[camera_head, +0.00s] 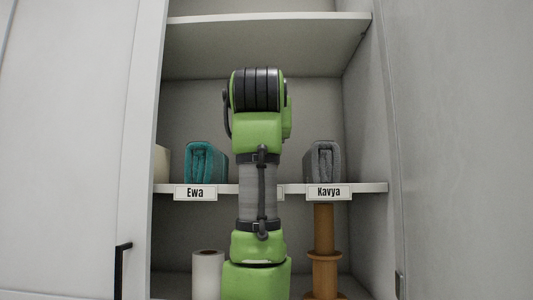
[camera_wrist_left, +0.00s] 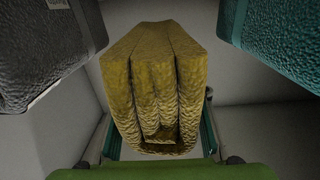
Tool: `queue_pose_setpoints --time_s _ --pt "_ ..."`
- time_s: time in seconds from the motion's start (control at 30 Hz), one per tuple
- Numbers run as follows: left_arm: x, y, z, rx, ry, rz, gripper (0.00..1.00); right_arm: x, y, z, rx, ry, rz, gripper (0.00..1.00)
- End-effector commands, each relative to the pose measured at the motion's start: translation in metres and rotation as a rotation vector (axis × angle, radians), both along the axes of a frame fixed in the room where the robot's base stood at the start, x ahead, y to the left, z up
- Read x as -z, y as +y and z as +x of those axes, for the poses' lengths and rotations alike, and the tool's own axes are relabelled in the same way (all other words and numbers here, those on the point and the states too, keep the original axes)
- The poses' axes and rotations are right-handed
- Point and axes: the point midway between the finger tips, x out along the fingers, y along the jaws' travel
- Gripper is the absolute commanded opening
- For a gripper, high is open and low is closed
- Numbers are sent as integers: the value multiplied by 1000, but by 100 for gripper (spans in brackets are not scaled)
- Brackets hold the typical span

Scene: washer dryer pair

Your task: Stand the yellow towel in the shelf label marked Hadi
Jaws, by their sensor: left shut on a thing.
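The folded yellow towel (camera_wrist_left: 150,85) fills the middle of the left wrist view. My left gripper (camera_wrist_left: 158,125) is shut on it, with a finger at each side. In the head view my own arm hides the gripper and the towel. A shelf (camera_head: 369,187) carries the labels Ewa (camera_head: 195,193) and Kavya (camera_head: 329,191). A sliver of another label (camera_head: 281,190) shows beside my arm; its text is hidden, and I see no label reading Hadi. Whether the towel touches the shelf is unclear. My right gripper is not in view.
A teal towel (camera_head: 205,163) stands above Ewa and a grey towel (camera_head: 325,162) above Kavya. They flank the yellow towel in the left wrist view. A cream item (camera_head: 161,163) stands far left. Below are a white roll (camera_head: 207,274) and a wooden object (camera_head: 324,265).

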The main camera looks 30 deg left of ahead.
Motion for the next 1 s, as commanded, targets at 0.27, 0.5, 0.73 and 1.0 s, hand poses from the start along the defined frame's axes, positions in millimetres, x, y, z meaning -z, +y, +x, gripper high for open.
queue_pose_setpoints --time_s 0.27,0.5,0.73,1.0 --pt "15 7 12 -1 -5 1 11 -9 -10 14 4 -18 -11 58" --pt "37 8 14 -1 -6 2 11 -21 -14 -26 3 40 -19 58" --pt "48 8 13 -1 -6 1 11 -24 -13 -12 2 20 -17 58" --pt "51 8 13 -1 -6 1 11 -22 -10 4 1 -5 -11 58"
